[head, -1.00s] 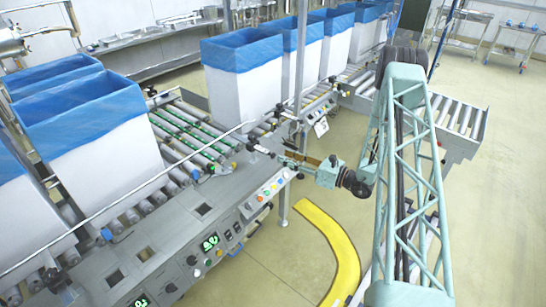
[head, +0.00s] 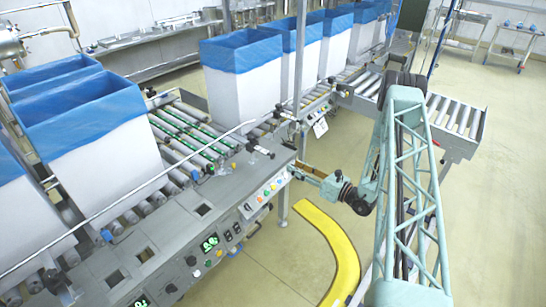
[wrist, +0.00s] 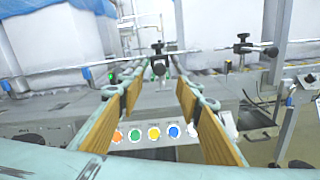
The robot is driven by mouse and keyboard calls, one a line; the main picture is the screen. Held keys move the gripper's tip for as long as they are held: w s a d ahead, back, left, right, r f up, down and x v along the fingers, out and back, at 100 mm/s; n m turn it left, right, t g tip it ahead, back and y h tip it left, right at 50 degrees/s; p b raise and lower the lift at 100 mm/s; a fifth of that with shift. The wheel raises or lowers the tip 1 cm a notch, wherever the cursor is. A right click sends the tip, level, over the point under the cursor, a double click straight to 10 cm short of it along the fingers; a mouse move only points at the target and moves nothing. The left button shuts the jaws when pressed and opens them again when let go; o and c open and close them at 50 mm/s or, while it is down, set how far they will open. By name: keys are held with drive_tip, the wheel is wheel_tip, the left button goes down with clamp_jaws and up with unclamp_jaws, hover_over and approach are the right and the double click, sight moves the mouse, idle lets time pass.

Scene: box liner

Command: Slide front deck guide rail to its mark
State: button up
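The front deck guide rail (head: 150,184) is a thin metal rod running slantwise above the grey deck (head: 165,236) in the head view. In the wrist view the rail (wrist: 215,52) crosses from left to right beyond my fingers. A black knob clamp (wrist: 158,67) stands between the fingers as seen there; it also shows at the rail's far end in the head view (head: 252,137). My gripper (wrist: 159,88) is open and empty, with wood-coloured pads apart. In the head view my gripper (head: 294,170) is at the deck's right edge, off the rail. I cannot make out the mark.
A control panel with coloured buttons (wrist: 154,133) lies below and beyond the fingers. White boxes with blue liners (head: 85,130) stand along the rollers. A second black knob (wrist: 241,43) stands to the right.

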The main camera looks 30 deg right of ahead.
sight(274, 156)
drive_tip(key=shift+b+x, duration=0.55)
drive_tip(key=shift+x, duration=6.25)
drive_tip(key=shift+c, duration=0.3)
